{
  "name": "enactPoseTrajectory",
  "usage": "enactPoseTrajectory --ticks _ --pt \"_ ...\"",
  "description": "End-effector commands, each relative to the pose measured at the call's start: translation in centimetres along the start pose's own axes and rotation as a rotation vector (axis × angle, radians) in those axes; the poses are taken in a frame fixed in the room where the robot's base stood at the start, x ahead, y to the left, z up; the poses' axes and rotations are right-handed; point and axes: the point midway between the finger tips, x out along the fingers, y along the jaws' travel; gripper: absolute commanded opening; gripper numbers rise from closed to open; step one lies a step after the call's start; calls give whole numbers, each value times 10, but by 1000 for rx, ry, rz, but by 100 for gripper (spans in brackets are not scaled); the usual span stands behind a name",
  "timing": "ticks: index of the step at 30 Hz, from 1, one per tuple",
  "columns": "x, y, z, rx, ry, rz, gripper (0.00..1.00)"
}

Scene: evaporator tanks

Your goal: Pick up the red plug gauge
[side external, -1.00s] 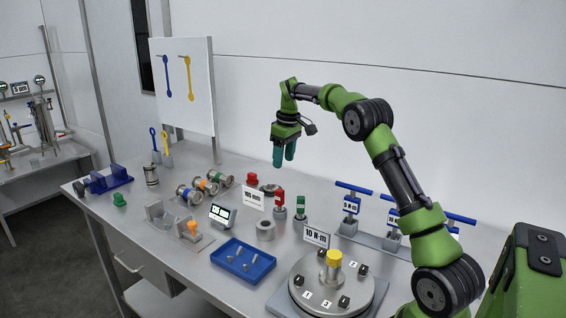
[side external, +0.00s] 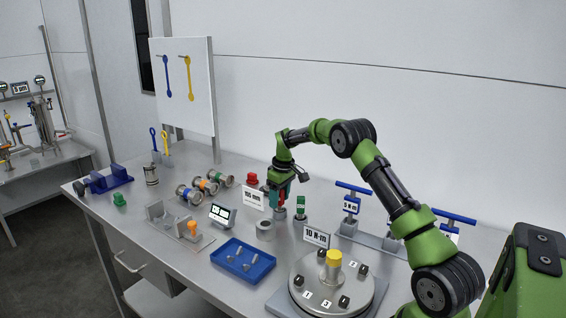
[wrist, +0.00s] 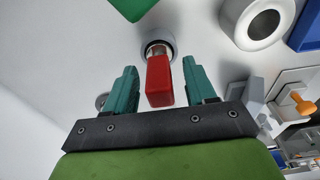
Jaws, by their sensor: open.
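The red plug gauge (wrist: 159,82) stands upright in a round grey holder (wrist: 158,42). In the wrist view it lies between the two teal fingers of my gripper (wrist: 160,84), with a visible gap on each side. My gripper is open and around the gauge, apart from it in that view.
A grey ring (side external: 264,229) and a blue tray (side external: 243,262) lie in front. A label card (side external: 254,199) and a red knob (side external: 252,179) stand left of my gripper. Blue T-handled tools (side external: 352,203) stand right. A round flange fixture (side external: 333,285) is at the front right.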

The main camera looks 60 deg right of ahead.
Motion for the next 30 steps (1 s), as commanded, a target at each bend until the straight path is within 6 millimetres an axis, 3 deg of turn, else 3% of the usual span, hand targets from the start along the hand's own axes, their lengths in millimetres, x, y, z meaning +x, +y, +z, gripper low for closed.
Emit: enactPoseTrajectory --ticks 9,20,30 --pt "8 -1 0 0 1 0 55" --pt "7 -1 0 0 1 0 2" --pt "0 0 -2 -1 3 2 0"
